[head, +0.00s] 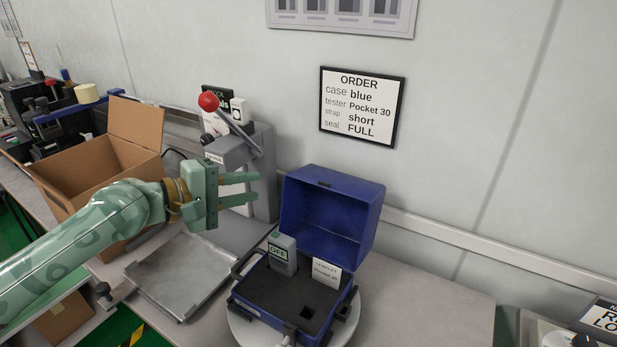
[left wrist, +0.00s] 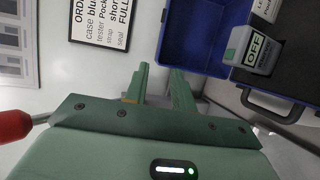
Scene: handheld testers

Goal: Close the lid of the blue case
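The blue case (head: 276,304) stands open on a round white turntable (head: 347,327). Its lid (head: 332,215) is raised upright at the back, towards the wall. A grey tester (head: 281,255) marked OFF and a white card (head: 326,271) stand in the black foam. My left gripper (head: 256,190) is open and empty, left of the raised lid and apart from it. In the left wrist view the gripper fingers (left wrist: 157,82) are spread, with the lid (left wrist: 200,30) and the tester (left wrist: 252,47) to the upper right. My right gripper is not in view.
A grey press with a red-knobbed lever (head: 208,102) stands behind my left gripper. An open cardboard box (head: 75,178) and a metal tray (head: 180,276) are at left. The bench right of the case (head: 430,305) is clear. An order sign (head: 361,106) hangs on the wall.

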